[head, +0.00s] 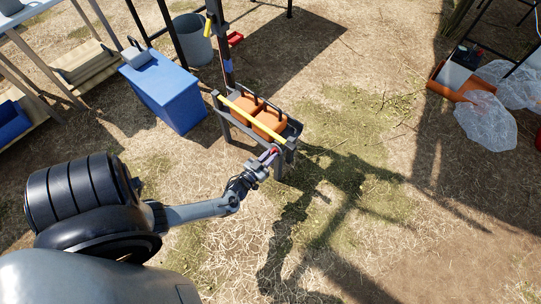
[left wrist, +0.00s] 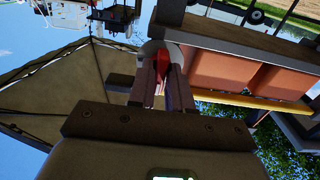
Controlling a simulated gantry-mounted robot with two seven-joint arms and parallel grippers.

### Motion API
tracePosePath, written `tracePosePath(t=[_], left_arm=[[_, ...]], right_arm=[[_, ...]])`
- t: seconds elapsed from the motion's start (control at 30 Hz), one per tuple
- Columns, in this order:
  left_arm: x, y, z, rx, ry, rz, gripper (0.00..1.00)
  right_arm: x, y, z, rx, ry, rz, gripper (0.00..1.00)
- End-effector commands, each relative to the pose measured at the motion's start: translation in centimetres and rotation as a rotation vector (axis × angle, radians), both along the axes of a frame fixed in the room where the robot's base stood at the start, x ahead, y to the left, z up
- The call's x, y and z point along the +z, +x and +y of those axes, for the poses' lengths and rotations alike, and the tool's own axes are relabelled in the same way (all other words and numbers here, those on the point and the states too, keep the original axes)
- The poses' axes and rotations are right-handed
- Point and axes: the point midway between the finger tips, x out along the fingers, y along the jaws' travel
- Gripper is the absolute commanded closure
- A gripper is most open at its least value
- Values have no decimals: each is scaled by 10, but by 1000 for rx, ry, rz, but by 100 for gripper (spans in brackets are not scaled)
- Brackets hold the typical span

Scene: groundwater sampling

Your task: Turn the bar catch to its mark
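A yellow bar (head: 250,116) lies across the front of a dark rack (head: 296,125) that holds two orange cases (head: 270,122). It also shows in the left wrist view (left wrist: 255,101). A small red part, which looks like the bar catch (head: 273,150), sits at the bar's near right end. My left gripper (head: 268,157) reaches it from below left. In the left wrist view the fingers (left wrist: 164,82) are close together with the red catch (left wrist: 162,62) between them, and they look shut on it. The mark cannot be made out. My right gripper is not in view.
A blue box (head: 165,92) stands left of the rack, with a grey bucket (head: 192,40) behind it. A dark post (head: 222,50) rises at the rack's far end. Clear plastic bags (head: 487,120) and an orange tray (head: 455,85) lie far right. Open straw ground lies right of the rack.

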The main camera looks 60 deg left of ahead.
Motion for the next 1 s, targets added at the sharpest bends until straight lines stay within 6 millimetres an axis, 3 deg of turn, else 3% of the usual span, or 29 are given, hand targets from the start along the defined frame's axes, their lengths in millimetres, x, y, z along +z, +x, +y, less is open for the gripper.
tracePosePath(t=[0.03,0.1,0.37,1.0], left_arm=[[0,0,0,0,0,0,90],[0,0,0,0,0,0,100],[1,0,0,-1,66,24,100],[1,0,0,-2,1132,398,100]], right_arm=[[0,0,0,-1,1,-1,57],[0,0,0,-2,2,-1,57],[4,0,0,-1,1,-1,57],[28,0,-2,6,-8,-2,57]])
